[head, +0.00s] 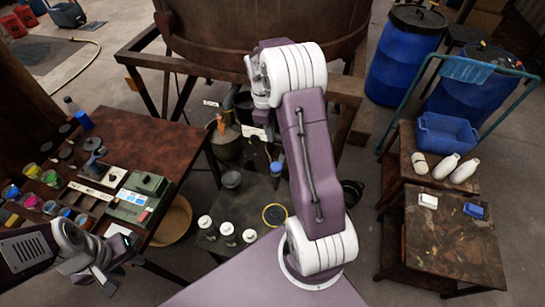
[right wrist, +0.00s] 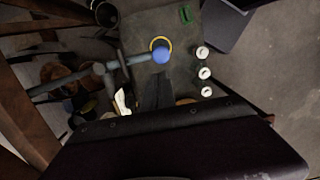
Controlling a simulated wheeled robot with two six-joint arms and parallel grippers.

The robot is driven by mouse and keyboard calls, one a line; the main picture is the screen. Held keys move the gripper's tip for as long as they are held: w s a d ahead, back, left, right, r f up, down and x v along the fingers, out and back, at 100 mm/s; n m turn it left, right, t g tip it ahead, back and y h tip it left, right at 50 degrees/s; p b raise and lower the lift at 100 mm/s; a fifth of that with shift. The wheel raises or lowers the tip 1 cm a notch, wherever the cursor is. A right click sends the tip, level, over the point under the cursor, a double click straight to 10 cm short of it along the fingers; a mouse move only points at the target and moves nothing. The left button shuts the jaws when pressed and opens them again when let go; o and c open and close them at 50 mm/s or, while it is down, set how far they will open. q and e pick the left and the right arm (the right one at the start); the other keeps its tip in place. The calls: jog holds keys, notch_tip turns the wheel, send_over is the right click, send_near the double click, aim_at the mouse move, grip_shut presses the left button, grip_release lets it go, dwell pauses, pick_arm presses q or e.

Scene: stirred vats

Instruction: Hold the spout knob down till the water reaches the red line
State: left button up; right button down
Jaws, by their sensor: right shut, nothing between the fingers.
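A blue round knob (right wrist: 161,55) sits at the end of a grey pipe in the right wrist view; a blue knob (head: 276,168) also shows beside my right arm in the head view. My right gripper (right wrist: 158,76) is shut and empty, its dark fingertips just below the knob in the right wrist view. I cannot tell whether they touch it. In the head view my right arm hides this gripper. The large brown vat (head: 270,30) stands behind. The red line and the water level cannot be made out. My left gripper (head: 122,272) is open and empty beside the left table.
The left table (head: 120,140) holds jars, trays and a green box. White-capped bottles (head: 228,232) and a yellow-rimmed round item (head: 275,214) stand low in the middle. Blue barrels (head: 405,50) and a cart with a blue bin (head: 445,135) are at the right.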

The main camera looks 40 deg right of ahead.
jog(key=shift+s+a, duration=0.1)
jog(key=shift+s, duration=0.1)
jog(key=p, duration=0.3)
send_near(276, 165)
jog(key=f, duration=0.6)
jog(key=shift+s+f, duration=0.3)
jog(key=shift+f, duration=0.15)
